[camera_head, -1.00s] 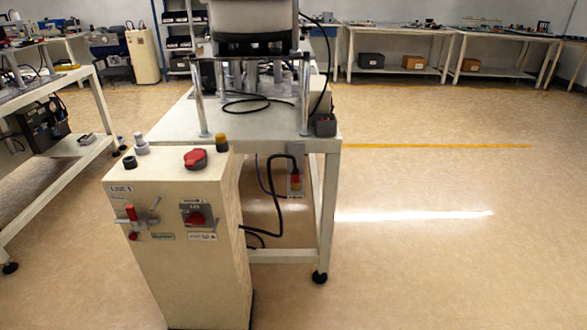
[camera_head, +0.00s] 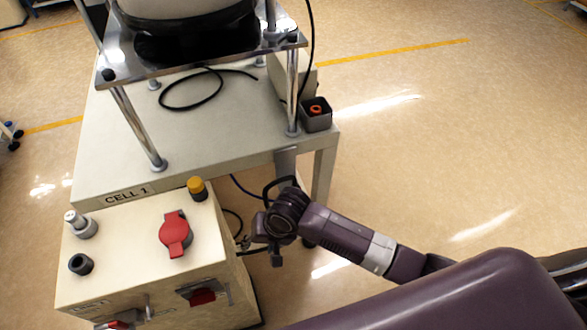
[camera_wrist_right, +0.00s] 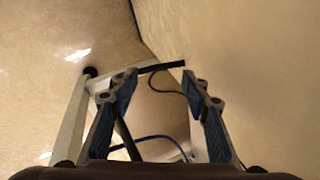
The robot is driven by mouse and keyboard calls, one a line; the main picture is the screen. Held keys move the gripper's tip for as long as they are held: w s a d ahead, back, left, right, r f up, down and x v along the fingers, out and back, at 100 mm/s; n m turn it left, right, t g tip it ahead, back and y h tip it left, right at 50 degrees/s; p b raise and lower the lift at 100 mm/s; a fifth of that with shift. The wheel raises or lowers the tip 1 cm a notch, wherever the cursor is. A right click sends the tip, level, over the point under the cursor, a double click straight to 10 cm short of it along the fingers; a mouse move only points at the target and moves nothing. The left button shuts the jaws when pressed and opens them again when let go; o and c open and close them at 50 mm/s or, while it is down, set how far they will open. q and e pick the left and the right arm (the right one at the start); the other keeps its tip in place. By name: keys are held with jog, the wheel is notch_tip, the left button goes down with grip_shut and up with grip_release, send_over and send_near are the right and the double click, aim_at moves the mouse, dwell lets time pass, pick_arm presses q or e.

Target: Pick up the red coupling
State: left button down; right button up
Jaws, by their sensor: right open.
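A small orange-red ring (camera_head: 316,109) lies in a small dark grey bin (camera_head: 317,122) on the corner of the table. A larger red part with a round body and a tab (camera_head: 175,234) sits on top of the cream cabinet. I cannot tell for sure which of them is the red coupling. My right gripper (camera_head: 262,240) is below table height, right of the cabinet and apart from both red parts. In the right wrist view my right gripper (camera_wrist_right: 160,82) is open, with nothing between its fingers. My left gripper is out of view.
The cream cabinet (camera_head: 85,285) also bears a yellow knob (camera_head: 197,188), a grey fitting (camera_head: 80,225) and a black cap (camera_head: 81,264). The table (camera_head: 225,140) carries a feeder on chrome posts (camera_head: 138,128) and a loose black cable (camera_head: 185,103). Floor to the right is clear.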

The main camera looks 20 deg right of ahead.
jog(key=w+d+r+m+h+p, duration=0.25)
jog(key=r+p, duration=0.25)
jog(key=r, duration=0.5)
notch_tip(320, 180, up, 8)
jog(key=m+g+h+p, duration=0.1)
jog(key=m+h+p, duration=0.1)
jog(key=m+p, duration=0.4)
send_over(296, 186)
jog(key=s+a, duration=0.1)
jog(key=shift+r+n, duration=0.2)
jog(key=shift+n, duration=0.05)
jog(key=f, duration=0.4)
jog(key=w+d+f, duration=0.1)
jog(key=f, duration=0.2)
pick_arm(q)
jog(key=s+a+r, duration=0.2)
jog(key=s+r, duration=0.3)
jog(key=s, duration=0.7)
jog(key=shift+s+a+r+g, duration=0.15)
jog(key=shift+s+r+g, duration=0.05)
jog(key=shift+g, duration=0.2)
pick_arm(e)
grip_shut()
